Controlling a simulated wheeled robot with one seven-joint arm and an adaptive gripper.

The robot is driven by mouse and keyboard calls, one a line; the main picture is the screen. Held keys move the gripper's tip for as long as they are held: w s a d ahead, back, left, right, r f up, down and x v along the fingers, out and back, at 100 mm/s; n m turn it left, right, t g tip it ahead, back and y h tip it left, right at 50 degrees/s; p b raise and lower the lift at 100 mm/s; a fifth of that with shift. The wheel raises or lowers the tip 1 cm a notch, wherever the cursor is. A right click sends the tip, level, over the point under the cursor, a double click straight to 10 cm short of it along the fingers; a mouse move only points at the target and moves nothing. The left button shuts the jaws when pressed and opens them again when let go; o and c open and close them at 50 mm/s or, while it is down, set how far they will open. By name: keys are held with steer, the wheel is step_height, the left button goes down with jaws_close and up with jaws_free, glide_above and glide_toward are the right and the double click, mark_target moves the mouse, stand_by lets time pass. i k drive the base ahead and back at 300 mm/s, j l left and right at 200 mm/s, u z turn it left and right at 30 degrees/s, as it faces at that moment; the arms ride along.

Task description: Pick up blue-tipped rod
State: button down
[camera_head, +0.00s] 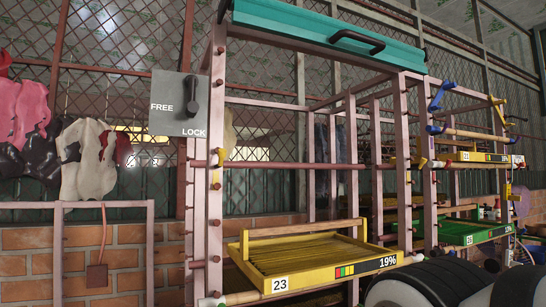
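A pale wooden rod (475,135) with a blue left end (434,129) lies roughly level across the rack at the right, above a yellow tray marked 21 (483,157). Another rod higher up (468,91) has a blue crank-like piece (437,96) at its left and a yellow piece at its right. I cannot tell which of the two is the blue-tipped rod. My gripper is not in view; only white and black rounded parts, probably of my arm, show at the bottom right.
A pink-framed rack (216,165) holds a yellow tray marked 23 (255,285), with a 19% label. A FREE/LOCK lever panel (164,118) is at its left, a teal beam (290,27) on top. A green tray (465,238) sits at right. Gloves (88,160) hang at left.

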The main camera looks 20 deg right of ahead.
mark_target(429, 129)
steer(key=z, duration=1.7)
